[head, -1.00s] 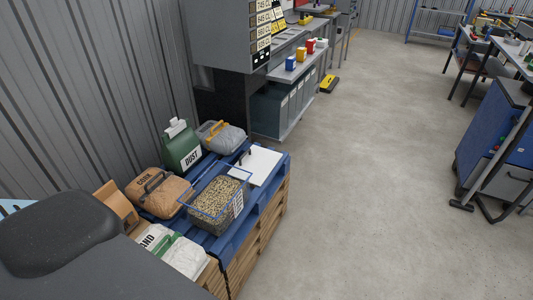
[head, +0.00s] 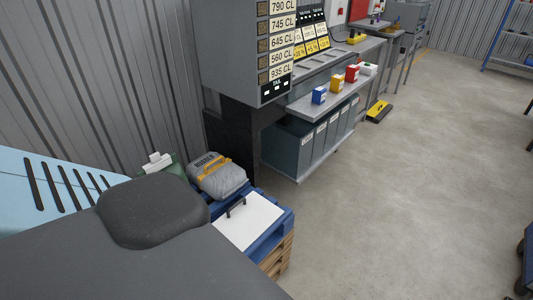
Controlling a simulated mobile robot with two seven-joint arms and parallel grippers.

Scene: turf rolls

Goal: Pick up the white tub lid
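Neither of my grippers is in view.
A partly hidden green container (head: 160,165) stands farther left. A grey cabinet with a price board (head: 275,50) and shelf stands behind. The concrete floor (head: 400,200) to the right is clear.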

